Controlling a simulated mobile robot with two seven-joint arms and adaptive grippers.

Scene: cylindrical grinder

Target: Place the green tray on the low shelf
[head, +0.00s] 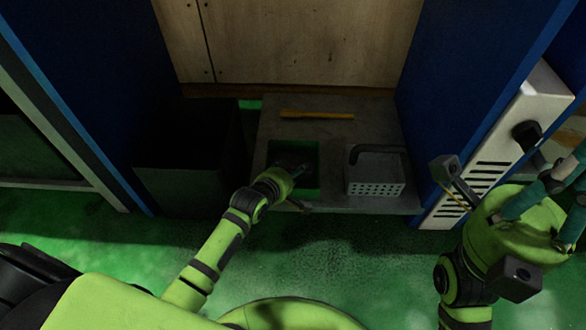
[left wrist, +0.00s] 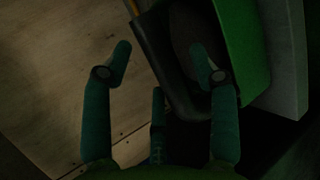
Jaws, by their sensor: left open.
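The green tray (head: 307,186) sits on the grey low shelf (head: 270,130), left of its middle. Its inside is dark in the head view. In the left wrist view, the tray's green side (left wrist: 242,45) and its dark curved handle (left wrist: 157,55) show. My left gripper (head: 300,172) is over the tray in the head view. In the left wrist view, its teal fingers (left wrist: 160,52) are spread, with the handle partly between them; I cannot tell whether they touch it. My right gripper (head: 555,195) is at the far right, partly cut off, away from the shelf.
A grey perforated basket with a handle (head: 375,185) stands on the shelf right of the tray. A yellow-handled tool (head: 317,115) lies behind. A dark bin (head: 180,185) stands left. Blue walls (head: 455,80) flank the shelf, with a wooden panel (head: 310,45) behind.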

